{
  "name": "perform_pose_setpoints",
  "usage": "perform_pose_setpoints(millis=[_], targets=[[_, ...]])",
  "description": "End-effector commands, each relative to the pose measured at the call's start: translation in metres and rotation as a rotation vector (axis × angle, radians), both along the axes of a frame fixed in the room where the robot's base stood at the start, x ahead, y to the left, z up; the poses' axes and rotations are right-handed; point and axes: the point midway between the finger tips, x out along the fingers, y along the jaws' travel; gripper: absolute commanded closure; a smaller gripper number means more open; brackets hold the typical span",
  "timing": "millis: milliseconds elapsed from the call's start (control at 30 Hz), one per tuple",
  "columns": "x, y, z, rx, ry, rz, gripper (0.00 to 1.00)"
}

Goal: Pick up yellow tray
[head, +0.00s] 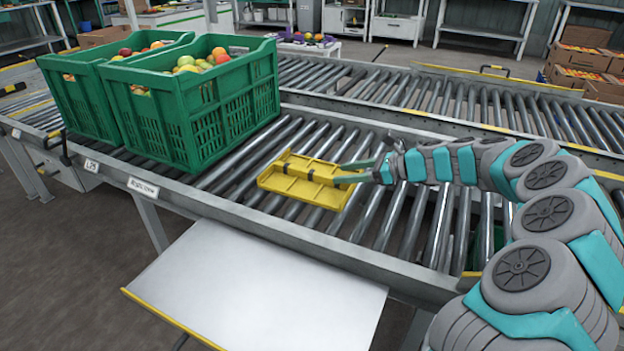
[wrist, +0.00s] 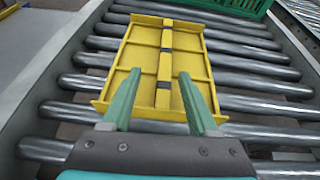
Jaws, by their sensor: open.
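The yellow tray (head: 295,184) lies on the metal rollers of the near conveyor in the head view. It is a shallow rectangle with ribs and a raised bar along its middle. My gripper (head: 338,174) reaches in from the right, at the tray's right side. In the wrist view the tray (wrist: 192,68) is straight ahead, and its middle bar carries dark bands. My gripper (wrist: 155,82) is open there, its two green fingers apart with the middle bar between them in the picture. I cannot tell whether the fingers touch the tray.
Two green crates (head: 262,97) of fruit stand on the conveyor left of the tray. The rollers (head: 405,215) right of the tray are bare. A white shelf (head: 258,283) juts out below the conveyor's front rail (head: 227,208). A second roller conveyor (head: 440,98) runs behind.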

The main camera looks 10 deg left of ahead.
Motion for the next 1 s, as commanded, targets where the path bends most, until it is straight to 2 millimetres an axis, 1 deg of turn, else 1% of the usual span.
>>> perform_pose_setpoints(millis=[67, 167, 433, 600, 700, 800, 1000], targets=[[0.008, -0.004, -0.005, 0.015, 0.021, -0.027, 0.40], [0.012, 0.001, -0.009, 0.021, 0.028, -0.037, 0.40], [0.019, 0.025, -0.020, 0.019, 0.028, -0.036, 0.40], [0.025, 0.048, -0.031, 0.017, 0.028, -0.036, 0.40], [0.028, 0.057, -0.035, 0.017, 0.028, -0.036, 0.40], [0.030, 0.061, -0.037, 0.017, 0.028, -0.036, 0.40], [0.030, 0.062, -0.036, 0.018, 0.027, -0.037, 0.40]])
